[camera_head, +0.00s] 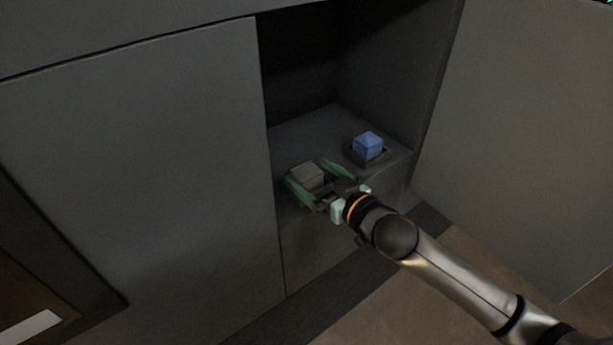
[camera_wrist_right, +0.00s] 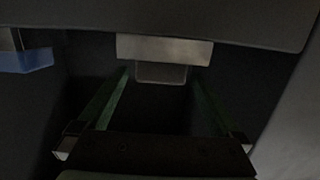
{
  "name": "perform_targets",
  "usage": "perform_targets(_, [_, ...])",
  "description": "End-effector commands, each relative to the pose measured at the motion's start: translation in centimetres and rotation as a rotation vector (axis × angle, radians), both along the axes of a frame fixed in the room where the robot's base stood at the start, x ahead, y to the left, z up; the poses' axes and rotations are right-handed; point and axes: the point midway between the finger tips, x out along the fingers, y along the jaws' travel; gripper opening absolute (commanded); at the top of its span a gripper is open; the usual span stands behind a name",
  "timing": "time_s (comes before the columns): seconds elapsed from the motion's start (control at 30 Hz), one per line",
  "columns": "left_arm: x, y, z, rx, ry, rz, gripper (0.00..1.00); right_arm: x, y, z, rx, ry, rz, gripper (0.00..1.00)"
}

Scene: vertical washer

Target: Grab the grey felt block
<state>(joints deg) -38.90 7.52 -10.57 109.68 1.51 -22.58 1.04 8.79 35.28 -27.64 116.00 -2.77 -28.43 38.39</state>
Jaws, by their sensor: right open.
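The grey felt block (camera_head: 307,175) sits on the floor of the open compartment, near its front left. My right gripper (camera_head: 308,172) reaches in from the lower right with its green fingers open, one on each side of the block. In the right wrist view the block (camera_wrist_right: 165,48) is straight ahead, in line with the gap between the two fingers (camera_wrist_right: 160,75). I cannot tell whether either finger touches it. My left gripper is in neither view.
A blue block (camera_head: 368,146) sits in a dark square holder to the right; its edge shows in the right wrist view (camera_wrist_right: 27,60). A grey panel (camera_head: 150,170) closes the left side, and an open door (camera_head: 520,130) stands at right. The compartment's back is dark.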

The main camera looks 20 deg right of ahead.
Motion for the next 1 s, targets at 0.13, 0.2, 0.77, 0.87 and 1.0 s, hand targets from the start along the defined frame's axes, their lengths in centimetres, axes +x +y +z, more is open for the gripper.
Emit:
perform_targets(0.13, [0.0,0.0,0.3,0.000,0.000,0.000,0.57,1.6,0.6,-0.1,-0.001,-0.001,0.000,1.00])
perform_targets(0.2, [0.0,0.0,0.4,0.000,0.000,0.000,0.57,1.9,0.7,-0.3,-0.001,0.000,0.000,1.00])
perform_targets(0.77, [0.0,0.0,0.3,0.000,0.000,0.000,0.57,2.0,0.8,-0.3,-0.001,0.000,0.001,0.66])
perform_targets(0.87, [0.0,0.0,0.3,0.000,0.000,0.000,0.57,2.0,0.8,-0.3,-0.001,0.000,0.001,0.55])
perform_targets(1.0, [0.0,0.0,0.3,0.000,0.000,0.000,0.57,2.0,0.8,-0.3,-0.001,0.000,0.001,0.39])
